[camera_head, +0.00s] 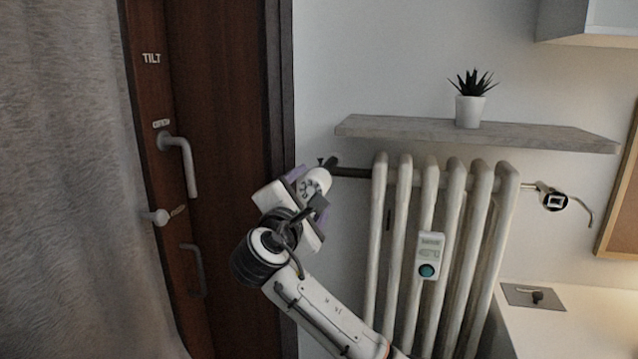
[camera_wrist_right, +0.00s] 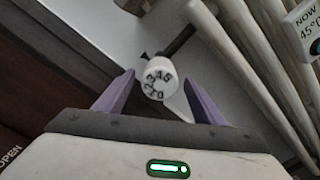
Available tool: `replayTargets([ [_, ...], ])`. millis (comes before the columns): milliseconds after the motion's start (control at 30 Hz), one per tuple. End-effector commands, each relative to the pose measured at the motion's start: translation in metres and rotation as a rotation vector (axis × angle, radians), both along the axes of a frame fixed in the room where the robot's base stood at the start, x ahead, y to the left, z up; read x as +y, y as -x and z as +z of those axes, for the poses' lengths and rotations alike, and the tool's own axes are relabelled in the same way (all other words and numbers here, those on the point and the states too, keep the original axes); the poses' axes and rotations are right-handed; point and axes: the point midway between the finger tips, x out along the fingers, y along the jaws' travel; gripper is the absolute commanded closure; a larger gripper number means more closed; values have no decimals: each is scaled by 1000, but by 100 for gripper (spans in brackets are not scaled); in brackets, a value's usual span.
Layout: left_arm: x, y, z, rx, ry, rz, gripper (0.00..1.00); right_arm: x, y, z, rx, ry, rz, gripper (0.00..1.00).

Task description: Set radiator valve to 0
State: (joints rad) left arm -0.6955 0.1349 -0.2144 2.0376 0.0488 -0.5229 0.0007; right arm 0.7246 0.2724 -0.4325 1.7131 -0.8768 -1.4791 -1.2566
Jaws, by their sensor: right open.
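The radiator valve (camera_head: 318,181) is a white round knob with dark numbers, at the left end of the radiator's upper pipe. In the right wrist view the valve (camera_wrist_right: 158,77) shows its numbered face between the two purple fingers. My right gripper (camera_head: 309,188) is open around the knob, with a gap visible on both sides in the wrist view. The arm partly hides the knob in the head view. My left gripper is not in view.
A white ribbed radiator (camera_head: 403,240) stands right of the valve, carrying a small thermometer device (camera_head: 430,256). A grey shelf (camera_head: 400,130) with a potted plant (camera_head: 470,110) hangs above. A brown door (camera_head: 220,120) with handles is on the left, beside a grey curtain (camera_head: 65,180).

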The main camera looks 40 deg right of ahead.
Motion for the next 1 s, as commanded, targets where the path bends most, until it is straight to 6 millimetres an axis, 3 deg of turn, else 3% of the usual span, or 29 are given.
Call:
replayTargets([
  [333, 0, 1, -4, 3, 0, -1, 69, -46, -39, 0, 0, -1, -1, 37],
  [767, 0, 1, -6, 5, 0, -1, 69, -55, -47, 0, -2, -2, 2, 37],
  [1000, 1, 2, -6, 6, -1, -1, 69, -55, -47, -1, 0, -3, 2, 74],
])
